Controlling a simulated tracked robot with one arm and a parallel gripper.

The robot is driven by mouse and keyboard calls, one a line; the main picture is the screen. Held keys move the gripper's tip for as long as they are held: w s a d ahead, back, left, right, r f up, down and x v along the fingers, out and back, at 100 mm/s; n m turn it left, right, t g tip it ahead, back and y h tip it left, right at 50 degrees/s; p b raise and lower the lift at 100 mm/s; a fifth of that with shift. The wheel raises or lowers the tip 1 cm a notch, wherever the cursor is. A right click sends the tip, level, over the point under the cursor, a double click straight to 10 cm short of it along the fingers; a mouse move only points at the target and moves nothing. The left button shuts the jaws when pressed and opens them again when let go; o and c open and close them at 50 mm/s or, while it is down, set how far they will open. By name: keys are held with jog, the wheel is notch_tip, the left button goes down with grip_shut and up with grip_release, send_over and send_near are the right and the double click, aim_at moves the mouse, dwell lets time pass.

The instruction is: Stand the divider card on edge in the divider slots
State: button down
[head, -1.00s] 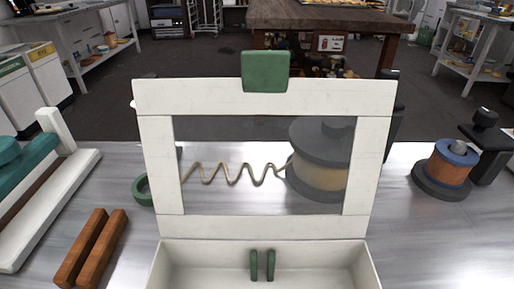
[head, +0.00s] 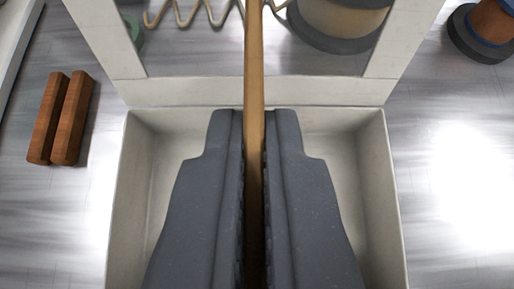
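The divider card (head: 254,75) is a thin tan board seen edge-on, upright, running up the middle of the view. My gripper (head: 254,125) has its two dark grey fingers close on either side of the card, shut on it. Fingers and card are over the white box (head: 122,190), near its back wall. The green divider slots are hidden behind the card and fingers, so I cannot tell whether the card's lower edge is in them.
The box's raised white lid (head: 105,45) with a clear window stands behind the box. Two brown wooden bars (head: 60,118) lie on the metal table to the left. A spool (head: 490,25) stands at the upper right. The table right of the box is clear.

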aim_at(257, 204)
jog(key=shift+f+b, duration=0.85)
jog(key=shift+f, duration=1.6)
jog(key=shift+f, duration=0.1)
jog(key=shift+f+b, duration=0.8)
jog(key=shift+f, duration=0.6)
jog(key=shift+f, duration=0.1)
jog(key=shift+f+b, duration=0.3)
jog(key=shift+f, duration=0.1)
jog(key=shift+s+f+b, duration=0.1)
jog(key=shift+f+b, duration=0.25)
jog(key=shift+f, duration=0.75)
jog(key=c, duration=1.5)
grip_release()
jog(key=shift+c, duration=0.2)
